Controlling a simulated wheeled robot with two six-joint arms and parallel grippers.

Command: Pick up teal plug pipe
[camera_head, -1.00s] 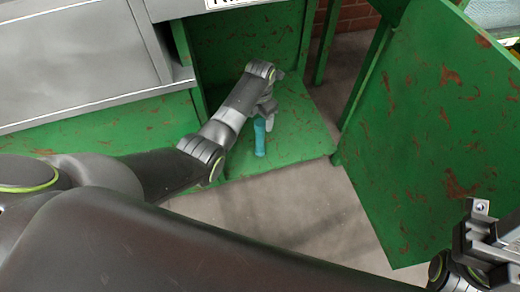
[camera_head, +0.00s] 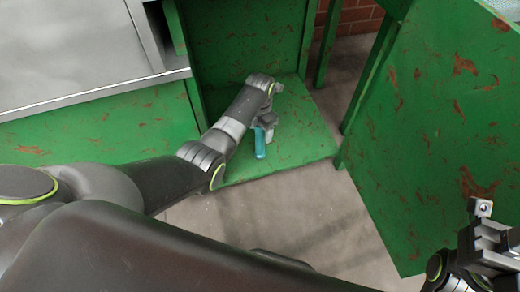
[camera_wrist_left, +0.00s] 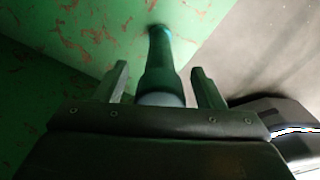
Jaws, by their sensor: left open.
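The teal plug pipe (camera_head: 260,143) stands on the green shelf (camera_head: 305,140), partly hidden by my left gripper (camera_head: 266,131). In the left wrist view the teal pipe (camera_wrist_left: 160,62) lies between the two fingers of my left gripper (camera_wrist_left: 160,88), with a gap visible on each side. The left gripper is open around the pipe; its near end is pale and partly hidden by the gripper body. My right gripper (camera_head: 484,228) is at the lower right, far from the pipe; its fingers are not clear enough to judge.
Green rusty panels rise behind the shelf and at the right (camera_head: 430,130). A grey metal surface (camera_head: 80,50) is at the upper left. Bare concrete floor (camera_head: 330,225) lies in front of the shelf.

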